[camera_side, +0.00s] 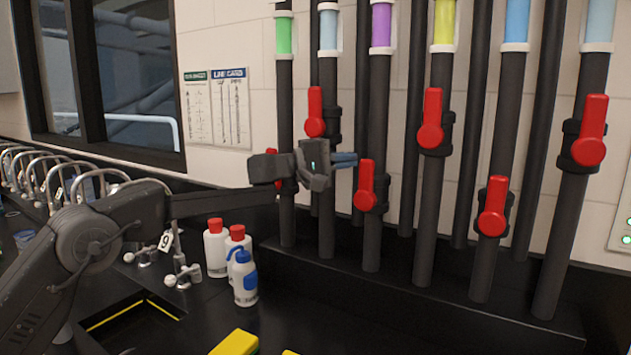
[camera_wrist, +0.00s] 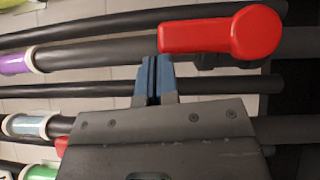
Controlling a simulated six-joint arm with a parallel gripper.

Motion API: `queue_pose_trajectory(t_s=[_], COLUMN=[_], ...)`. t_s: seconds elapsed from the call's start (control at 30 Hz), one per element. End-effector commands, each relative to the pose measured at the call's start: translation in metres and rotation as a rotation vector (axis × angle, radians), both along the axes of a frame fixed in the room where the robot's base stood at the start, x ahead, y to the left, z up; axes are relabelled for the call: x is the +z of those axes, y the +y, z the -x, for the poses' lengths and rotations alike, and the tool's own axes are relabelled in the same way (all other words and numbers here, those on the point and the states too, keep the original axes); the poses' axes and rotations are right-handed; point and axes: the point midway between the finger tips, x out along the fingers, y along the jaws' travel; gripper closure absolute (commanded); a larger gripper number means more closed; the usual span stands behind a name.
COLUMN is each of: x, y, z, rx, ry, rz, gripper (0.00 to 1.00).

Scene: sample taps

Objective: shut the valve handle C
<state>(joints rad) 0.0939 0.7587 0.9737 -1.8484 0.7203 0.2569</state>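Several red valve handles sit on dark vertical pipes; I see no letters on them. Third from the left, on the purple-banded pipe, is the one I take as valve handle C (camera_side: 366,186). Its lever points up, along its pipe. A large red handle (camera_wrist: 222,34), apparently the same one, fills the top of the wrist view. My gripper (camera_side: 352,160) is just above and left of its upper end in the side view. Its blue fingers are together with nothing between them. In the wrist view the fingertips (camera_wrist: 154,62) are beside the lever's free end; I cannot tell if they touch.
Neighbouring red handles stand at upper left (camera_side: 315,112) and upper right (camera_side: 431,122). My gripper partly hides the leftmost handle. Bottles with red caps (camera_side: 215,245) and a blue-capped wash bottle (camera_side: 244,280) stand on the black bench below my arm. Yellow items (camera_side: 235,343) lie in front.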

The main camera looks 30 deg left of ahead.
Motion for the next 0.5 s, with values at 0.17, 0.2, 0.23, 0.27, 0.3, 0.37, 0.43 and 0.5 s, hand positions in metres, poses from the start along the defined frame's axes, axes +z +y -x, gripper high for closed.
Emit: queue_pose_trajectory(t_s=[0.17,0.2,0.23,0.27,0.3,0.37,0.43,0.5], x=[0.001,0.001,0.001,0.001,0.002,0.002,0.002,0.002], y=[0.020,0.028,0.035,0.042,0.046,0.052,0.060,0.071], z=[0.000,0.000,0.000,0.000,0.005,0.013,0.021,0.030], rx=[0.000,0.002,0.003,0.005,0.001,0.002,0.002,0.003], ry=[-0.001,-0.001,0.000,0.000,0.000,0.001,0.000,0.000], rz=[0.000,0.001,0.001,0.001,0.001,0.001,0.001,0.000], gripper=[1.00,1.00,1.00,1.00,1.00,1.00,1.00,1.00])
